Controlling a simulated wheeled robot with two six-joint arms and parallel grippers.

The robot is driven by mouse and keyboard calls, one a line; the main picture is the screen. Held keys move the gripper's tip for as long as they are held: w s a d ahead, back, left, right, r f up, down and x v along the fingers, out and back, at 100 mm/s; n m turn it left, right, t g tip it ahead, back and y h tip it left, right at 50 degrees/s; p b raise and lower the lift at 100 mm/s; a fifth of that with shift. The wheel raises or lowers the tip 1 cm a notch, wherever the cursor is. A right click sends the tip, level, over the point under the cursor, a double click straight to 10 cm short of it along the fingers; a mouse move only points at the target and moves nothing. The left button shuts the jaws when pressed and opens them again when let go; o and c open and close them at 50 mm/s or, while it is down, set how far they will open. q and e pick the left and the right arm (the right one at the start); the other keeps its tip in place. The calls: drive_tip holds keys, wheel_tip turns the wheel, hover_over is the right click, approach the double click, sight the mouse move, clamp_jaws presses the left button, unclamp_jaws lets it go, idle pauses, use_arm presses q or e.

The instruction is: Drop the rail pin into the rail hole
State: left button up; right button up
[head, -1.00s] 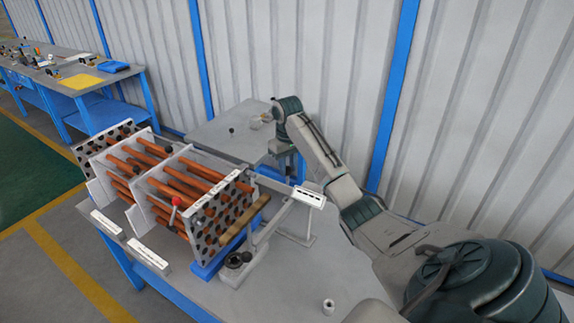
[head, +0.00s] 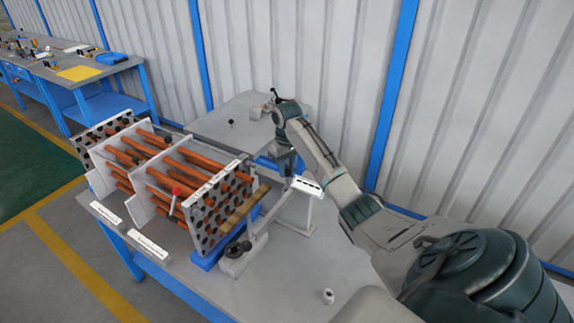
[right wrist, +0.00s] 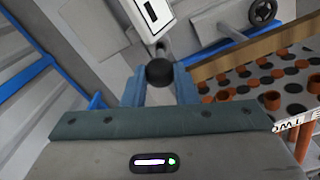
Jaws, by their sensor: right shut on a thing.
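My right gripper (head: 284,166) is at the end of the arm reaching in from the right, pointing down beside the small white plate with dark slots (head: 308,186). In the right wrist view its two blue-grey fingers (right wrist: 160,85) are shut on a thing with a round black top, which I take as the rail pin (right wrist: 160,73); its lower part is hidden. The white plate (right wrist: 151,15) shows just beyond the fingers. The rail hole cannot be made out in either view. My left gripper is not in view.
The shell of orange-brown tubes and perforated plates (head: 205,218) stands left of my gripper, with a wooden bar (head: 246,206) along its near end. A small white cylinder (head: 328,296) stands on the front table. A small black ball (head: 232,122) shows over the back table.

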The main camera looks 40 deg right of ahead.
drive_tip(key=shift+f+b, duration=0.3)
drive_tip(key=shift+f, duration=1.2)
drive_tip(key=o, duration=1.1)
drive_tip(key=shift+c, duration=0.2)
